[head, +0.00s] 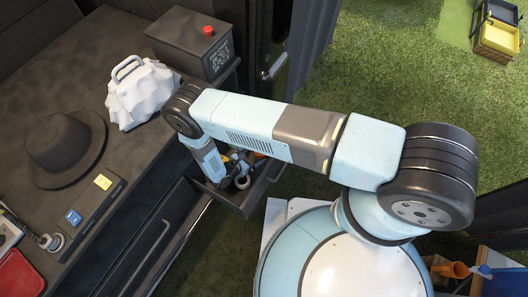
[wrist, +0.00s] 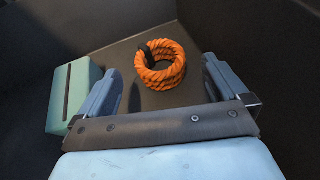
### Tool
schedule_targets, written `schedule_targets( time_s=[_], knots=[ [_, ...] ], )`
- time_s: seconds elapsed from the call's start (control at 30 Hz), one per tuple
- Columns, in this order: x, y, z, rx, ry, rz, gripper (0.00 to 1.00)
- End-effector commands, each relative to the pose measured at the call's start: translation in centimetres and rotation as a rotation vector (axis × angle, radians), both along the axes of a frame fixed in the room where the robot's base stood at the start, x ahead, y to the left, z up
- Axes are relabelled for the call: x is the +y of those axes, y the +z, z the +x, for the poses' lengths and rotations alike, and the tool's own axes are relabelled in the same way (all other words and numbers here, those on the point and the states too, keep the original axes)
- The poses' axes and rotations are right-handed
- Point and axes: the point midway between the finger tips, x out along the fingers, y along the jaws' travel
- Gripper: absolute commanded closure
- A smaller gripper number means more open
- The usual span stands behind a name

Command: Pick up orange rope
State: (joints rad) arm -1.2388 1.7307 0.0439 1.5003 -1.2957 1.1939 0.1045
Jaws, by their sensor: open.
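The orange rope (wrist: 160,68) is a small coil with a dark band at its upper left. In the wrist view it lies on the floor of a dark open drawer (wrist: 125,55). My gripper (wrist: 163,85) is open and empty, with one blue-grey finger to each side of the coil and the coil a little beyond them. In the head view my gripper (head: 238,170) reaches down into the open drawer (head: 265,182). My arm hides most of the drawer's inside there, and I cannot clearly make out the rope.
A pale green box with a dark slot (wrist: 75,93) stands in the drawer, close to the left finger. Dark drawer walls rise around. On the counter are a black hat (head: 65,148), a white crumpled bag (head: 142,92) and a dark box with a red button (head: 192,42).

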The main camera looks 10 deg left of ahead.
Motion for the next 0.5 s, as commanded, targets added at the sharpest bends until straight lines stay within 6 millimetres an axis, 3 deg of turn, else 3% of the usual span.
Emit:
schedule_targets(
  time_s=[0.3,0.5],
  knots=[
    [-2.5,-1.7,3.2,-0.001,-0.003,-0.001,0.0],
    [-3.2,-2.2,4.2,0.0,-0.002,0.002,0.0]
  ],
)
